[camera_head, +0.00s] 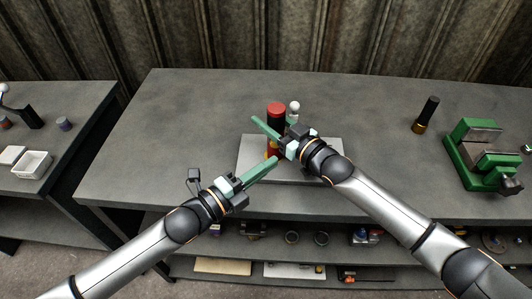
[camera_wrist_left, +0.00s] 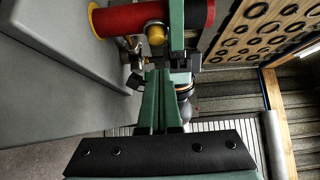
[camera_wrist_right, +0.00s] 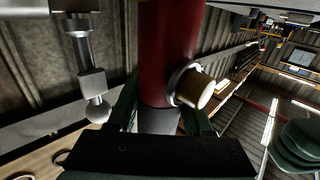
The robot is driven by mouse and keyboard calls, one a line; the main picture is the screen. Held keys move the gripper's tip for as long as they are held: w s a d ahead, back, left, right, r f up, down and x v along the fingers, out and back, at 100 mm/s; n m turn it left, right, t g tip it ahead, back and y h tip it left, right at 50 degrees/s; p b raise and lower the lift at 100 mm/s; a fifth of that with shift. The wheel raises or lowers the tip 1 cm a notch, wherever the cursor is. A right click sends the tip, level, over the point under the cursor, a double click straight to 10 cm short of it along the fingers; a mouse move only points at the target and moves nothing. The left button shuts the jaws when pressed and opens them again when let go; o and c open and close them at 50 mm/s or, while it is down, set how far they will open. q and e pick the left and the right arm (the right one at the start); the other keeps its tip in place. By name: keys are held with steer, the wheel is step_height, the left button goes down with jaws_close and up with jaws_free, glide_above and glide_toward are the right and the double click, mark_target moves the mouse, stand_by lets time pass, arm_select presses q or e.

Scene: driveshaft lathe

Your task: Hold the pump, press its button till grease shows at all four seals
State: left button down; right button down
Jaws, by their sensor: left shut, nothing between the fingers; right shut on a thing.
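The red pump (camera_head: 275,110) with a dark band stands upright on the light plate on the bench. My right gripper (camera_head: 271,128) is shut around its body; the red body fills the space between the fingers in the right wrist view (camera_wrist_right: 168,50). A yellow button (camera_wrist_left: 156,34) sticks out of the pump's side; it also shows in the right wrist view (camera_wrist_right: 194,88). My left gripper (camera_head: 276,159) is shut and empty, its fingertips close to the button. I cannot tell whether they touch it. No seals or grease can be made out.
A metal piece with a pale ball end (camera_head: 294,106) stands beside the pump. The light plate (camera_head: 246,165) lies under it. A black and gold cylinder (camera_head: 426,114) and a green vise (camera_head: 480,157) stand to the right. The bench's left part is clear. Shelves below hold parts.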

mark_target(272, 146)
arm_select(q)
steer(key=shift+w+a, duration=0.15)
steer(key=shift+w, duration=1.6)
steer(key=shift+w, duration=1.05)
steer(key=shift+w+a, duration=0.25)
steer(key=shift+s+f, duration=0.15)
steer(key=shift+s, duration=0.3)
steer(key=s+a, duration=0.6)
steer(key=s, duration=0.5)
steer(key=shift+a, duration=0.15)
